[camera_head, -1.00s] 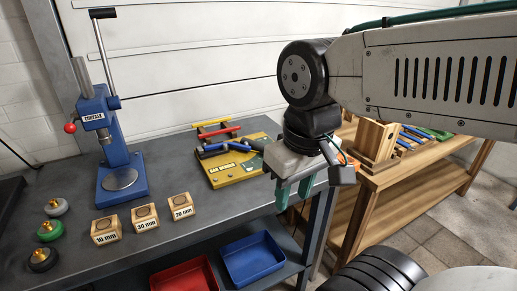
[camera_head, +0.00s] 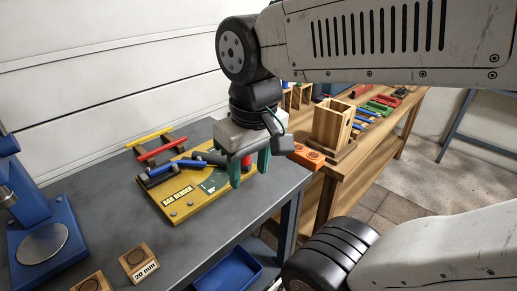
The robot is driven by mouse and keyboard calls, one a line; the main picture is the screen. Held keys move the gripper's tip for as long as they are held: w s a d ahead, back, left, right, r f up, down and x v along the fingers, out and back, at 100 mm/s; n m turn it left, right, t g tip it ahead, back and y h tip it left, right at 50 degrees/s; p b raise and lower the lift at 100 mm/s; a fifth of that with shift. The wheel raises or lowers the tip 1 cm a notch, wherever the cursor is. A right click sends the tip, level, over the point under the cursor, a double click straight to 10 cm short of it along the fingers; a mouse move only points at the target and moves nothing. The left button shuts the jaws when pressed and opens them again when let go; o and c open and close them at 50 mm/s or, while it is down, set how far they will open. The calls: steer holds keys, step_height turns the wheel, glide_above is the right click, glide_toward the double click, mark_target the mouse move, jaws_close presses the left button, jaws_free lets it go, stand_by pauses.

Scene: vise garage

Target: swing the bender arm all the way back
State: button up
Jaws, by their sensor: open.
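The bar bender (camera_head: 182,211) is a yellow plate with a green patch and a "BAR BENDER" label, lying on the grey bench. Dark and blue bar-like parts (camera_head: 210,158) cross its far side; I cannot tell surely which is the bender arm. My gripper (camera_head: 249,176) hangs over the plate's right end with its two green fingers pointing down. It is open. A small red part (camera_head: 247,161) shows between the fingers; whether they touch it I cannot tell. The gripper hides the right end of the bender.
Yellow (camera_head: 148,138) and red bars (camera_head: 161,151) lie on a rack behind the bender. A blue press (camera_head: 40,240) and a 20 mm block (camera_head: 139,263) stand at left. A wooden bench (camera_head: 345,178) with a wooden box (camera_head: 332,122) is at right. A blue bin (camera_head: 233,274) is below.

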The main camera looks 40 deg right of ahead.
steer(key=w+d+f+m, duration=0.1)
steer(key=w+d+m, duration=0.1)
steer(key=w+d, duration=0.2)
steer(key=w+d+f+m, duration=0.2)
steer(key=w+d+m, duration=0.1)
steer(key=w+d, duration=0.2)
steer(key=w+d+f+m+g, duration=0.1)
steer(key=w+d+f+m, duration=0.1)
steer(key=w, duration=0.6)
steer(key=shift+w+d+f+m, duration=0.15)
steer(key=shift+d+m, duration=0.2)
steer(key=shift+d, duration=0.3)
steer(key=shift+w+d+f+m, duration=0.1)
steer(key=shift+d+m, duration=0.25)
steer(key=shift+d, duration=0.3)
steer(key=f, duration=0.7)
steer(key=shift+w+d+f, duration=0.15)
steer(key=shift+d+f, duration=0.1)
steer(key=shift+f, duration=0.3)
jaws_close()
